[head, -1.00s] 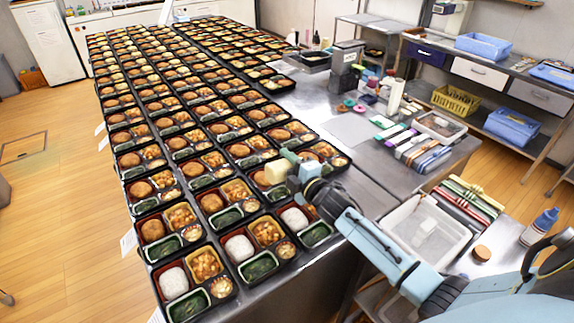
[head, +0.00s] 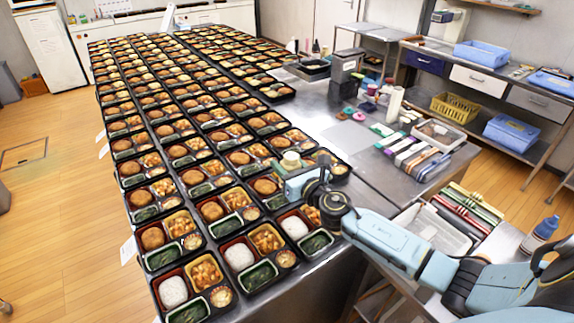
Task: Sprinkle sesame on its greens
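Rows of black bento trays cover the long steel table, each with dark greens in one compartment. In the front row, greens show in the left tray (head: 188,312), the middle tray (head: 259,275) and the right tray (head: 316,242). My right gripper (head: 290,172) is over the right-hand column of trays, a little behind the front row. It is shut on a small pale cream container (head: 290,160), probably the sesame shaker, which looks upright. The gripper hides part of the trays below. I cannot see sesame on any greens. My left gripper is not in view.
White rice (head: 240,255) sits beside the greens in the front trays. A clear plastic tub (head: 440,232) stands near my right forearm.

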